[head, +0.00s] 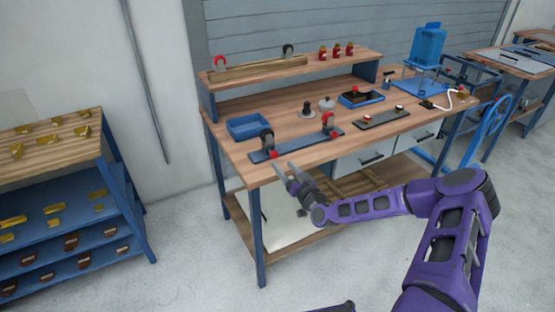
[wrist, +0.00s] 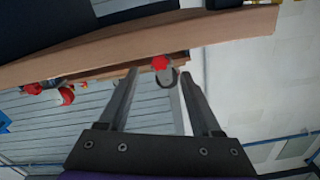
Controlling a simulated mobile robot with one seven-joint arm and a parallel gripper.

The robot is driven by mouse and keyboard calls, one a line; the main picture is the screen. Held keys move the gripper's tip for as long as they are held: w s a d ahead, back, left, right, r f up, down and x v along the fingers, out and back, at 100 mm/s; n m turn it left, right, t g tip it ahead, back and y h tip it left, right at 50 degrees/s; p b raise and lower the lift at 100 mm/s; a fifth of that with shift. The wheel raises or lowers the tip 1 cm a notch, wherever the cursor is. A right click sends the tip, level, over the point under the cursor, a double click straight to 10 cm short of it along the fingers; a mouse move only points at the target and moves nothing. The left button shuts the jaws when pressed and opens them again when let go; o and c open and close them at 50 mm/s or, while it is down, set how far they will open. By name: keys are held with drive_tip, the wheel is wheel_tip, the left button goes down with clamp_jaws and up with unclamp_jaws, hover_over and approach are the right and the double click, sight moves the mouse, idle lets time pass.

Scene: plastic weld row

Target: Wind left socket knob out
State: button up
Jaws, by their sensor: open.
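A long dark plate (head: 295,145) lies along the front of the workbench. Near its left end stands a dark rounded fitting (head: 266,137) with a small red knob (head: 273,154) low at its front. Near its right end stands a red-topped fitting (head: 328,119) with another red piece below. I cannot tell for sure which part is the left socket knob. My gripper (head: 285,167) is open and empty by the bench's front edge, just short of the plate. In the wrist view, a red knob on a grey rounded piece (wrist: 160,63) shows beyond and between my open fingers.
The workbench (head: 240,172) also holds a blue tray (head: 249,126), a grey knobbed disc (head: 327,104), a small dark plate (head: 381,118) and a blue-rimmed box (head: 361,98). A raised shelf (head: 330,64) runs behind. Open floor lies in front.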

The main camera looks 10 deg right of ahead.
sight(275, 156)
drive_tip(key=x, duration=0.5)
drive_tip(key=shift+w+a, duration=0.1)
drive_tip(key=shift+w, duration=0.05)
clamp_jaws()
